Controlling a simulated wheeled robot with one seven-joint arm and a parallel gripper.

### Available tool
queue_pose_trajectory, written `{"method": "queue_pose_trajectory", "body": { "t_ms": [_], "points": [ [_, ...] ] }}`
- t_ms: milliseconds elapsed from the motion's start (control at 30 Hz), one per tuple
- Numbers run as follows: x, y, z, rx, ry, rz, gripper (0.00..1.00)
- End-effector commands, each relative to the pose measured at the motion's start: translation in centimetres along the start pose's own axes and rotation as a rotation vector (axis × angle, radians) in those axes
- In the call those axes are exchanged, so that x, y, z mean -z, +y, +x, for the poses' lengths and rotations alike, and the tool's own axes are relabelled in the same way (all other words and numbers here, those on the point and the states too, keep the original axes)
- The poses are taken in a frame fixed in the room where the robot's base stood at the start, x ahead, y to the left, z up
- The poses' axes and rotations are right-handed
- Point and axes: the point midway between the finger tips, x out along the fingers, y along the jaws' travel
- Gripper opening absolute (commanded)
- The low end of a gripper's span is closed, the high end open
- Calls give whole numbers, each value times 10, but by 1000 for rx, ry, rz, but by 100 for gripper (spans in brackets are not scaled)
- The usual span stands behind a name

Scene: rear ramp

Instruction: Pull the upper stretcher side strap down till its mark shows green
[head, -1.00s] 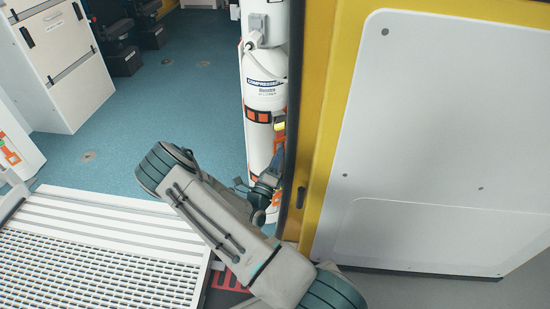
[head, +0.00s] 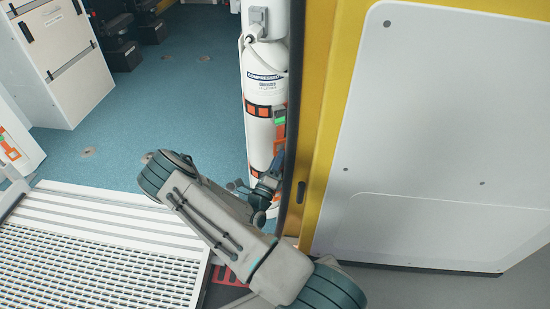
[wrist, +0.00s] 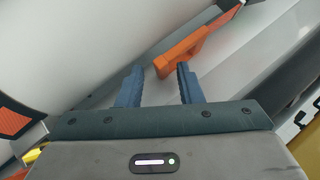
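The mark (head: 280,121) on the white cylinder's side, by the door edge, shows green in the head view. An orange pull piece (wrist: 183,52) lies just beyond my fingertips in the wrist view, its lower end near the right finger. My gripper (wrist: 159,68) has its two blue fingers well apart, with nothing clamped between them. The strap itself is mostly hidden there.
The white cylinder (head: 262,85) with orange bands stands close left of the yellow door frame (head: 322,100). A slatted ramp (head: 100,262) lies at the lower left. Blue floor (head: 170,100) is open behind my arm. A small yellow piece (wrist: 36,155) shows at the lower left of the wrist view.

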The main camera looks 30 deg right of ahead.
Motion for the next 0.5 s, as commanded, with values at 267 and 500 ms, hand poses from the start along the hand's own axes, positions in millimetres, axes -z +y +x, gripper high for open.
{"method": "queue_pose_trajectory", "body": {
  "t_ms": [267,500],
  "points": [
    [-1,-1,-1,2,-2,2,32],
    [-3,-2,-33,-1,-7,0,32]
  ]
}}
